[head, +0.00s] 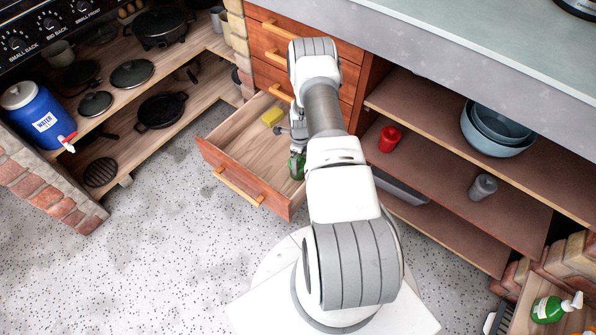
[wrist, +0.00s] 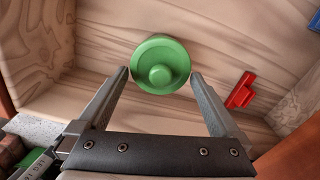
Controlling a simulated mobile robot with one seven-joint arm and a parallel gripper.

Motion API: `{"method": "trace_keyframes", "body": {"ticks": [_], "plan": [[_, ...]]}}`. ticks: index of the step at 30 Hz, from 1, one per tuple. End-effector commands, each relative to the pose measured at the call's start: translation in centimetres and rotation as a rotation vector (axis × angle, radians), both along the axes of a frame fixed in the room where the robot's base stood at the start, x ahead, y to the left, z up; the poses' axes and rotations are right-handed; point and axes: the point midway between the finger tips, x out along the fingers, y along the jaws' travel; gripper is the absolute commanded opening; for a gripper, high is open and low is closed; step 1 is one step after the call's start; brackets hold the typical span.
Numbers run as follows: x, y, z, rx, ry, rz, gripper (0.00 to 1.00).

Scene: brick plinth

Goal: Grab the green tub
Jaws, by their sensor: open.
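The green tub (wrist: 160,64) is round with a knob on top. In the wrist view it lies at upper centre, seen from above against pale wood. My gripper (wrist: 159,73) is open, with one finger on each side of the tub's lower edge; I cannot tell whether they touch it. In the head view a small green part of the tub (head: 296,166) shows beside my arm in the open drawer (head: 240,150). My gripper (head: 297,138) is there too, mostly hidden by my arm.
A red object (wrist: 241,91) lies right of the tub, and a blue edge (wrist: 314,20) shows farther right. A yellow block (head: 272,116) lies in the drawer. Shelves with a red container (head: 389,138) and bowls (head: 495,130) stand at right. Drawer walls surround the gripper.

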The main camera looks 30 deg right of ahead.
Motion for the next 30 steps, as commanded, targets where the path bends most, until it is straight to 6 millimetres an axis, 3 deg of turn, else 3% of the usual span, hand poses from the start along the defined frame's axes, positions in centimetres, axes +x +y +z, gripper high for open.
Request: {"method": "trace_keyframes", "body": {"ticks": [1,4,14,24,30], "plan": [[-0.1,0.0,-1.3,0.001,0.000,-0.002,1.00],[0.0,0.0,-2.4,0.001,0.000,0.000,1.00],[0.0,0.0,-2.7,0.001,-0.001,-0.001,0.98],[0.0,0.0,-2.7,0.001,-0.001,-0.001,0.40],[0.0,0.0,-2.5,0.001,-0.001,0.000,0.40]]}}
